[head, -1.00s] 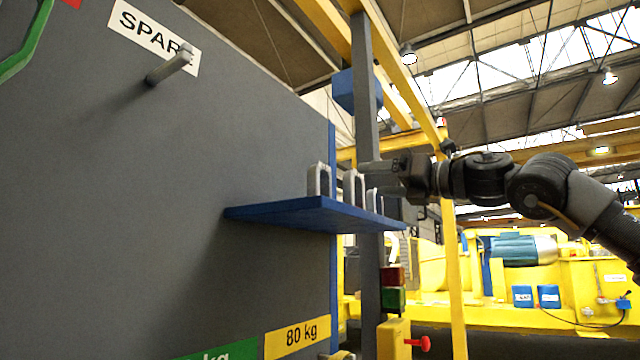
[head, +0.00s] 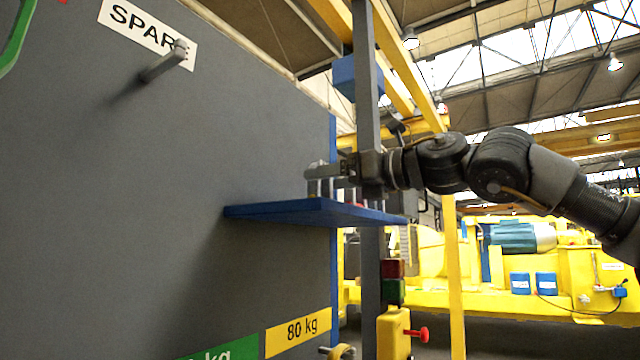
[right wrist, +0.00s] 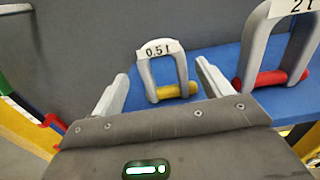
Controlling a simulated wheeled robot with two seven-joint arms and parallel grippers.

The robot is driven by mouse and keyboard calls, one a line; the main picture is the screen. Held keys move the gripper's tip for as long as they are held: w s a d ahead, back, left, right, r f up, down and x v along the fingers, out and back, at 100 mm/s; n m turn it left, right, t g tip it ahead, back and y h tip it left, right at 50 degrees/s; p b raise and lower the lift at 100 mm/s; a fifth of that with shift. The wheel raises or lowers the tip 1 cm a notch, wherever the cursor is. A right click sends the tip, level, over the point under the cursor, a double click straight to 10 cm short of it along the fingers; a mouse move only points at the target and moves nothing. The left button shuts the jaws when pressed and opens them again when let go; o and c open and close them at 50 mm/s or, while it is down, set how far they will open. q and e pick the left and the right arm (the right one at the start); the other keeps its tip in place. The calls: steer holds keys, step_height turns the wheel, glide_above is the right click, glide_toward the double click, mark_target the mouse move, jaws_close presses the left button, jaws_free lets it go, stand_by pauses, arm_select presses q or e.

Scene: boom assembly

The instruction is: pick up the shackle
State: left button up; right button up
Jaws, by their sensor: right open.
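A grey shackle (right wrist: 147,76) with a "0.5 t" label and a yellow pin stands upright on a blue shelf (head: 285,215). In the right wrist view it shows between the two fingers of my right gripper (right wrist: 162,72), with a gap on each side. My right gripper is open and also shows in the head view (head: 320,171) just above the shelf, where it partly hides the shackles. A larger shackle (right wrist: 249,55) with a "2 t" label and a red pin stands to the right in the wrist view. My left gripper is not in view.
A grey panel (head: 130,220) stands behind the shelf and carries a "SPARE" sign (head: 146,33) and a grey peg (head: 163,62). A grey post (head: 365,110) rises close behind my right gripper. A yellow box (head: 393,335) with a red knob is below.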

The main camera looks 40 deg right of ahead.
mark_target(313, 182)
steer(key=shift+w+r+p, duration=0.4)
steer(key=shift+w+p, duration=0.45)
steer(key=shift+p, duration=0.25)
steer(key=x, duration=0.1)
steer(key=p+x, duration=0.1)
steer(key=x, duration=0.1)
steer(key=shift+w+f+p, duration=0.2)
steer(key=shift+f+p, duration=0.1)
steer(key=shift+w+a+f, duration=0.1)
steer(key=shift+w, duration=0.05)
steer(key=shift+s, duration=0.35)
steer(key=shift+c, duration=1.2)
steer(key=shift+w, duration=0.1)
steer(key=c, duration=1)
